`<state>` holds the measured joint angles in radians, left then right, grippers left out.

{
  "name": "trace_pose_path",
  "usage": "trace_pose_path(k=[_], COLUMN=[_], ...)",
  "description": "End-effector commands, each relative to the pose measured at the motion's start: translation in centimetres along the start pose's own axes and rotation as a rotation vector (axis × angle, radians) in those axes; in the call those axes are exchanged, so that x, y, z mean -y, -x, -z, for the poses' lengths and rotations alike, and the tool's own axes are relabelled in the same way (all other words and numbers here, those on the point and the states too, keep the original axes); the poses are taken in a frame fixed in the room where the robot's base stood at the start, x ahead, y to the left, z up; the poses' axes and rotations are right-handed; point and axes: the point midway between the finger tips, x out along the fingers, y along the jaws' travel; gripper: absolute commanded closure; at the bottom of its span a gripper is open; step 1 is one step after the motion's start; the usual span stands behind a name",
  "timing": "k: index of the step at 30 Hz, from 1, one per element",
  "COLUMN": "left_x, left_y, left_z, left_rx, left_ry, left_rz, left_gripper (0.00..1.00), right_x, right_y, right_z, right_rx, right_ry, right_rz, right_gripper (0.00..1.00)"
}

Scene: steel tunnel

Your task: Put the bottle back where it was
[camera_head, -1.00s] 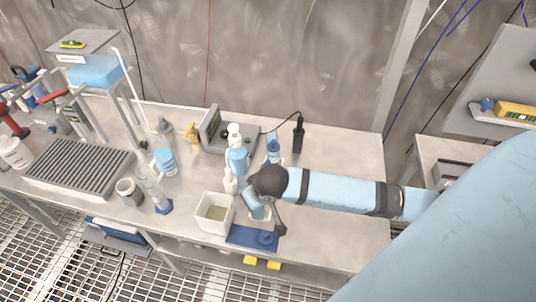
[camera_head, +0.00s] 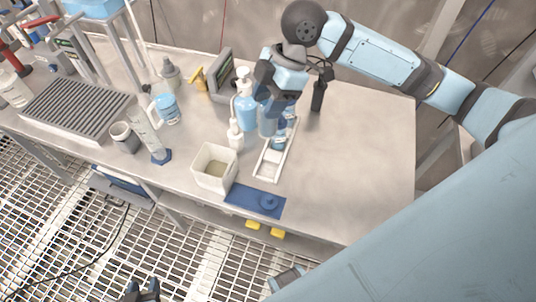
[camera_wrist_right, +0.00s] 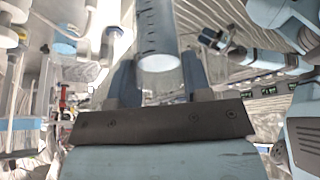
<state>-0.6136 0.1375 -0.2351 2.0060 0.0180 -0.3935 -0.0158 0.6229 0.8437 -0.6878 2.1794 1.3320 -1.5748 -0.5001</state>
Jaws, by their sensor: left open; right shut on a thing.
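My right gripper (camera_head: 272,98) is shut on a bottle, a pale translucent cylinder (camera_head: 267,122), above the white tray. In the right wrist view the bottle (camera_wrist_right: 158,40) stands between the two fingers and shows dark graduation marks. The long white tray (camera_head: 267,170) lies on the bench. A blue-marked bottle part (camera_head: 279,141) shows at the tray just below the gripper; I cannot tell whether it belongs to the held bottle. My left gripper (camera_head: 143,290) is open and empty, low at the bottom edge over the floor grating.
A pump bottle (camera_head: 245,112) and small white bottle (camera_head: 236,135) stand close left of the held bottle. A square beige tub (camera_head: 214,168) and blue mat (camera_head: 240,196) with a blue disc lie in front. A black upright device (camera_head: 318,95) stands right. The right bench is clear.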

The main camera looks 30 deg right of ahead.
Motion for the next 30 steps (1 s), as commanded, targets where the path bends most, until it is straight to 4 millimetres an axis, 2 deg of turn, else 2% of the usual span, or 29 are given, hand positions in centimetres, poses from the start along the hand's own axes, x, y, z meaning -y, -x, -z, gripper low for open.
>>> trace_pose_path(k=[3, 12, 16, 23, 30], left_x=[0.0, 0.0, 0.0, 0.0, 0.0], left_y=[-0.2, -0.4, -0.5, -0.5, -0.6], left_z=[-0.2, -0.7, -0.7, -0.6, -0.7], left_rx=[0.002, 0.012, 0.011, 0.009, 0.009], left_ry=[0.002, 0.007, 0.009, 0.01, 0.012], left_rz=[0.0, -0.001, -0.001, -0.001, -0.001], left_gripper=[0.57, 0.57, 0.57, 0.57, 0.57], right_x=[0.1, 0.1, 0.1, 0.0, 0.1], right_y=[-3.2, -10.2, -11.9, -13.4, -16.4], right_z=[-1.4, -4.5, -5.3, -6.0, -7.3], right_rx=[0.001, -0.001, 0.0, 0.0, 0.0], right_ry=[-0.006, -0.006, -0.005, -0.005, -0.004], right_rz=[0.005, 0.003, 0.0, -0.001, -0.001], right_gripper=[0.98, 0.98, 0.98, 0.98, 0.98])
